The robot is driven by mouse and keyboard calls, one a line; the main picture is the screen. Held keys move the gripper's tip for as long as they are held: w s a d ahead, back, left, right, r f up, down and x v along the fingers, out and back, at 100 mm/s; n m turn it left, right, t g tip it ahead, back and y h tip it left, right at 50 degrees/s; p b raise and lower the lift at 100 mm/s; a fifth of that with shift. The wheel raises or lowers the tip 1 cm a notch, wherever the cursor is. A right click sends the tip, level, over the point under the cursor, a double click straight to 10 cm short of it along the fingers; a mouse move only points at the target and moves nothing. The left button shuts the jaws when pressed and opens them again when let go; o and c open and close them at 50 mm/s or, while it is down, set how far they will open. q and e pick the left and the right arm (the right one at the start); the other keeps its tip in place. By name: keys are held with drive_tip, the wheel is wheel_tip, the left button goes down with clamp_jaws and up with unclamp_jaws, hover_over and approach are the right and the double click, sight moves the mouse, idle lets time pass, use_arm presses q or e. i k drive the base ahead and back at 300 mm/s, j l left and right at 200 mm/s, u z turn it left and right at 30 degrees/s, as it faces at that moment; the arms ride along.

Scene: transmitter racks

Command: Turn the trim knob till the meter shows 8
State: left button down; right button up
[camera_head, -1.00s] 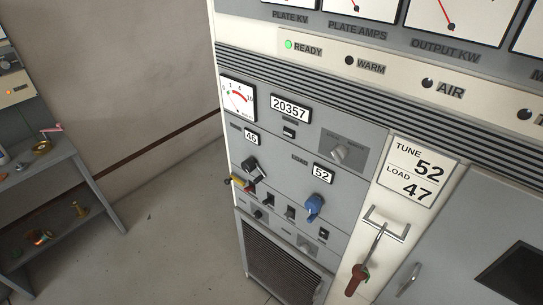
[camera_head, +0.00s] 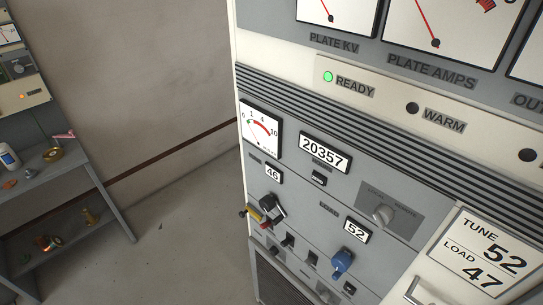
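No label reading "trim" is legible, so I cannot tell which knob is the trim knob. A small meter (camera_head: 261,130) with a red arc and the marks 0, 1, 4 and 10 is on the rack front; its needle is too small to read. Below it are a black knob (camera_head: 271,207) under a 46 counter (camera_head: 273,174), and a blue knob (camera_head: 342,262) under a 52 counter (camera_head: 356,230). At far left, a bench panel has another meter (camera_head: 9,33), cut by the frame, above a dark knob (camera_head: 18,68). Neither gripper is in view.
The tall rack (camera_head: 300,185) fills the right side. A grey shelf bench (camera_head: 105,190) at left holds a bottle (camera_head: 8,157) and small items. Floor (camera_head: 190,235) between is clear.

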sight(273, 250)
drive_tip(key=k, duration=1.15)
